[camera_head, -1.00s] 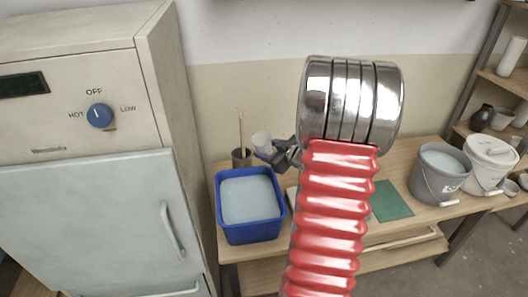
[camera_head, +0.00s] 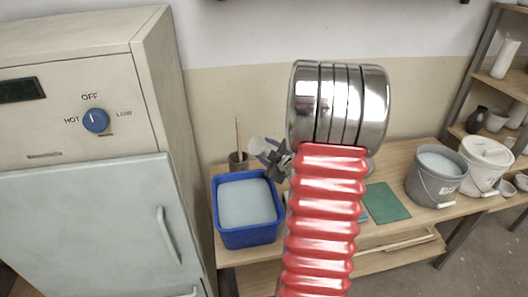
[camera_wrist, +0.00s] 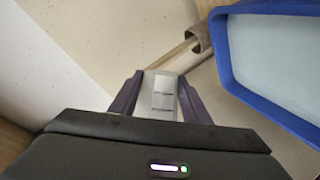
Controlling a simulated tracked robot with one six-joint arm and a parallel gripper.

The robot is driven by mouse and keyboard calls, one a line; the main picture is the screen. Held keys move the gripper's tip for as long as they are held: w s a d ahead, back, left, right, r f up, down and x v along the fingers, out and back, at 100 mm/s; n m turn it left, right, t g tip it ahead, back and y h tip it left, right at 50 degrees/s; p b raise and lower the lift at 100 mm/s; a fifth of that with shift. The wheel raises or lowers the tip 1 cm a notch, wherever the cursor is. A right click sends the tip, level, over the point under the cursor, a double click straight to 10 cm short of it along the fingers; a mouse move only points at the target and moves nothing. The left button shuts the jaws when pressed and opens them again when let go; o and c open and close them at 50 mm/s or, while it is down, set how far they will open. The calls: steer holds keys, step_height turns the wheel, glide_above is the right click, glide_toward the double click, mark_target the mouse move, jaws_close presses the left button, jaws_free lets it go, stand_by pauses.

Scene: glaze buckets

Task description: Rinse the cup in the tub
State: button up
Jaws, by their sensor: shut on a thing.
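A pale cup (camera_head: 257,145) is held in my gripper (camera_head: 270,152) near the back of the table. In the wrist view the cup (camera_wrist: 160,100) sits between the two dark fingers of my gripper (camera_wrist: 158,102), which is shut on it. The blue tub (camera_head: 247,239) stands on the table, full of pale liquid. The cup is above and behind the tub's back right edge, outside the liquid. The tub (camera_wrist: 228,62) also shows at the right of the wrist view.
A brown jar with sticks (camera_head: 238,160) stands behind the tub. A grey bucket (camera_head: 437,178) and a white bucket (camera_head: 487,165) stand at the right. A green mat (camera_head: 386,203) lies flat on the table. A cabinet with a dial (camera_head: 90,180) is at the left.

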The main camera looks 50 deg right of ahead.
steer(key=shift+d+n+h, duration=0.1)
steer(key=shift+n+h, duration=0.2)
steer(key=shift+n, duration=0.3)
steer(key=n, duration=0.1)
steer(key=n+t+h, duration=0.1)
steer(key=n+h, duration=0.1)
steer(key=n, duration=0.1)
steer(key=shift+a+f+t, duration=0.2)
steer(key=shift+a+t, duration=0.05)
steer(key=shift+t, duration=0.05)
steer(key=n, duration=0.1)
steer(key=a+r+n+t, duration=0.1)
steer(key=n, duration=0.1)
steer(key=n+t, duration=0.1)
steer(key=shift+a+r+n+h, duration=0.2)
steer(key=shift+a+n+h, duration=0.1)
steer(key=shift+n, duration=0.1)
steer(key=shift+s, duration=0.1)
stand_by(0.5)
